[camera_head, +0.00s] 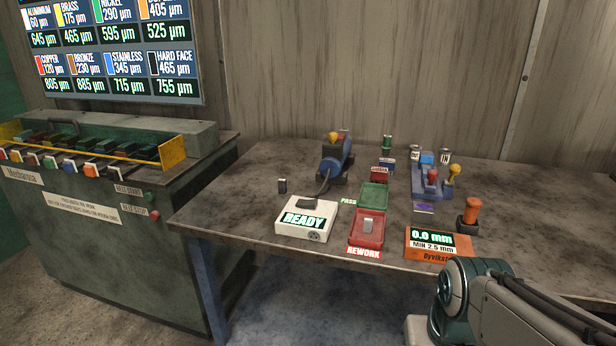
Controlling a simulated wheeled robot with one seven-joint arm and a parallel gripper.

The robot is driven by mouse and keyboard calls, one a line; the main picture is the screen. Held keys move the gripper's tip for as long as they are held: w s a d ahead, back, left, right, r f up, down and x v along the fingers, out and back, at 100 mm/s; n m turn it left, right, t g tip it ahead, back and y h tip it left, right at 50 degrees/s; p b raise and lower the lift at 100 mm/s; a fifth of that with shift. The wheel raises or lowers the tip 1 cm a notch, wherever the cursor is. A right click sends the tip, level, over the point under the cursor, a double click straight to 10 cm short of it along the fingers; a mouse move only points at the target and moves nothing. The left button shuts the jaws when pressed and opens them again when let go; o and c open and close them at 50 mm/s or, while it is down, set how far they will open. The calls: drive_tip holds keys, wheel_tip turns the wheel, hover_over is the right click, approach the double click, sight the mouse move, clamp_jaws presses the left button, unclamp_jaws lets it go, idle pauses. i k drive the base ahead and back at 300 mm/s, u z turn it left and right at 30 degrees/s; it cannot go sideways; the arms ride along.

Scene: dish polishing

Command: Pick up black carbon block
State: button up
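A small grey piece (368,224) lies in the red REWORK tray (366,241). My arm shows at the bottom right, in front of the table, but my gripper is outside the view.
A blue machine (336,159) stands behind the READY box. The green PASS tray (374,195) adjoins the REWORK tray. An orange gauge (437,244) sits at the front edge, with an orange-handled tool (470,212) behind it. A green cabinet (100,240) is left. The table's right side is clear.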

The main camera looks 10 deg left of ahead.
sight(282, 182)
drive_tip(key=u, duration=0.3)
drive_tip(key=i, duration=0.4)
drive_tip(key=u, duration=0.5)
